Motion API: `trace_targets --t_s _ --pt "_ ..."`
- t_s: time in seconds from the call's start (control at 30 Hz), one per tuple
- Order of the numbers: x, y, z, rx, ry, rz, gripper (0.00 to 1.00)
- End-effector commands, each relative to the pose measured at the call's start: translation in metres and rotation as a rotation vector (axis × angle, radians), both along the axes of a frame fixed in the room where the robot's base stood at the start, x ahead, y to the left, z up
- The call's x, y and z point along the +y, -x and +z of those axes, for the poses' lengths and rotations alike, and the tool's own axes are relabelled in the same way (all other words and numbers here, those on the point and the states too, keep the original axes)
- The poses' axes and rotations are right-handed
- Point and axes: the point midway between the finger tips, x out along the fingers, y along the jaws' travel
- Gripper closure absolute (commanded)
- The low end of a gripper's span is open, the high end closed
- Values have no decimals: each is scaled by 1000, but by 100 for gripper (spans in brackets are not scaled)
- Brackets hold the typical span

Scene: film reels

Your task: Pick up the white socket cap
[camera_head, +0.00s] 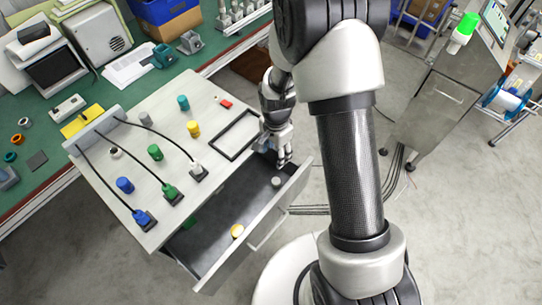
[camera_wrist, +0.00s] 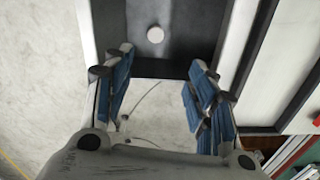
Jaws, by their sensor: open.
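A small round white cap (camera_head: 277,182) lies in the right part of the open drawer, on its dark floor. In the wrist view the white cap (camera_wrist: 155,34) shows as a pale disc ahead of the fingertips, roughly midway between them. My gripper (camera_head: 283,161) is over the drawer's right end, close to the white cap. In the wrist view my gripper (camera_wrist: 160,62) is open, with nothing between its blue-padded fingers. Another small whitish round piece (camera_head: 115,152) is on the panel top at left.
The panel above carries several coloured caps, cabled plugs and a black rectangular frame (camera_head: 234,135). A green workbench (camera_head: 52,163) stands at left; a metal machine (camera_head: 440,100) stands at right.

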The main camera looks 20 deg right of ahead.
Motion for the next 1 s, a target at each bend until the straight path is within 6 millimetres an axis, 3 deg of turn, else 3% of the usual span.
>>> trace_targets --t_s 0.27,0.63,1.0 --pt "0 2 -46 22 0 -55 48" --pt "0 2 -125 21 0 -52 48" --pt "-1 1 -152 19 0 -52 48"
